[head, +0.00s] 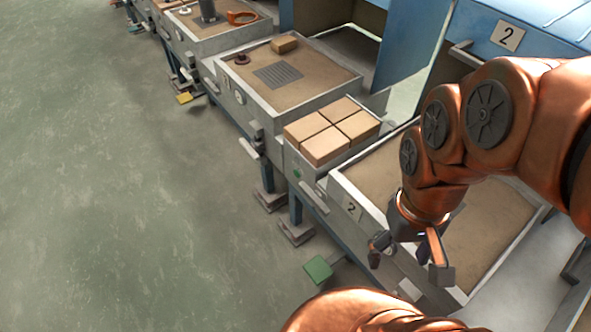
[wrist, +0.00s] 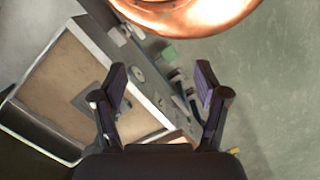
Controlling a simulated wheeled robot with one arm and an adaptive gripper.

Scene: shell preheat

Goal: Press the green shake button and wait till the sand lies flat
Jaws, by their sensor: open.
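A small round green button (head: 297,173) is on the front face of the bench, below the brown blocks. A green pad (head: 318,269) sits low near the floor below station 2; a green patch also shows in the wrist view (wrist: 169,55). I cannot tell which is the shake button. The sand box marked 2 (head: 352,207) holds brown sand (head: 385,165); its visible surface looks mostly smooth, partly hidden by my arm. My gripper (head: 408,265) is open and empty, over the box's front edge. In the wrist view, its fingers (wrist: 160,84) are apart.
Several brown blocks (head: 330,130) sit left of box 2. Beyond them is another sand box (head: 315,100) with a grey grate (head: 278,76) and a loose block (head: 284,44). A blue cabinet (head: 508,36) marked 2 stands behind. The floor (head: 120,200) at left is clear.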

